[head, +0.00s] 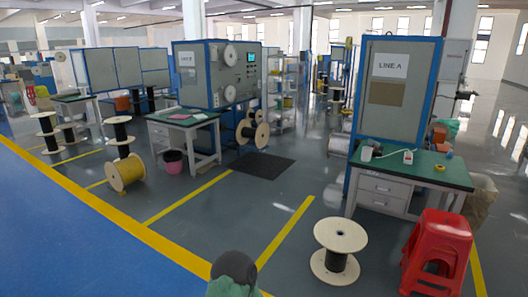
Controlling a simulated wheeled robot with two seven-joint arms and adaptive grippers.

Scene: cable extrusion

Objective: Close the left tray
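I cannot clearly make out a tray in the head view. A green-topped table (425,172) at the right has two grey drawers stacked under its left part, an upper drawer (383,186) and a lower drawer (381,203). Both look flush with the frame, though they are small. Another green-topped table (168,119) stands left of centre with papers on it; no open drawer is distinguishable there. Neither of my grippers is in view.
A wooden spool (340,236) and red stools (438,250) stand in front of the right table. A yellow spool (127,172) lies further left. A dark rounded object (235,268) of unclear kind is at the bottom edge. Grey floor between the tables is mostly clear.

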